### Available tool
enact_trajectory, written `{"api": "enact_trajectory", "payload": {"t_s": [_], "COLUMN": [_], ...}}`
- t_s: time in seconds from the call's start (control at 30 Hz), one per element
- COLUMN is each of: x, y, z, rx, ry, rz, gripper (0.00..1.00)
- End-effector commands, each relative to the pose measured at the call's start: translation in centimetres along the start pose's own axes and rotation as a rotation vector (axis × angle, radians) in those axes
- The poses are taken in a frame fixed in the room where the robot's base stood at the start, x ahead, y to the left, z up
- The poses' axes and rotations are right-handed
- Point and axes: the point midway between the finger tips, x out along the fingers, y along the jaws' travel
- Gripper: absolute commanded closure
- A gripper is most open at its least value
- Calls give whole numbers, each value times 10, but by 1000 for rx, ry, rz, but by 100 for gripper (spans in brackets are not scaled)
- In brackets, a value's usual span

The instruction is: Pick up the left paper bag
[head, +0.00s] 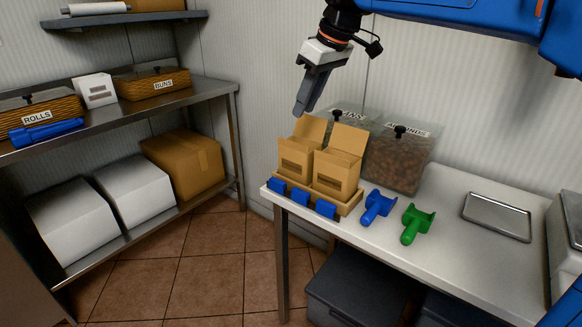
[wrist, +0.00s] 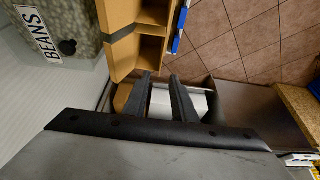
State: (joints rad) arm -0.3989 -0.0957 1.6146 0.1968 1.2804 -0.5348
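Two tan paper bags with open tops stand side by side at the left end of the white counter. The left paper bag (head: 294,161) has a dark label on its front, and its right side is partly hidden by the right paper bag (head: 336,175). In the wrist view, the left bag (wrist: 122,57) shows from above, just past the fingertips. My gripper (head: 301,112) is above and slightly behind the left bag, tilted, not touching it. In the wrist view, its two fingers (wrist: 161,77) are apart with nothing between them.
The bags stand in a low wooden tray (head: 349,208) with blue clips in front. A blue scoop (head: 377,206), a green scoop (head: 416,223) and a metal tray (head: 497,216) lie to the right. Left is a steel shelf (head: 220,95).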

Motion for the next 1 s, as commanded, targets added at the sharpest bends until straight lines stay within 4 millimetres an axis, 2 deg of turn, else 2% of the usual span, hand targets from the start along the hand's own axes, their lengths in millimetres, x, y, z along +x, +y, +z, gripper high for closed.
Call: {"api": "enact_trajectory", "payload": {"t_s": [0.5,0.6,0.87,1.0], "x": [89,103,119,135], "y": [-1,0,-1,-2], "z": [2,2,2,5], "rx": [1,1,1,1], "ry": [-3,-2,-2,-3], "rz": [-1,-1,-1,-1], "gripper": [76,76,76,76]}}
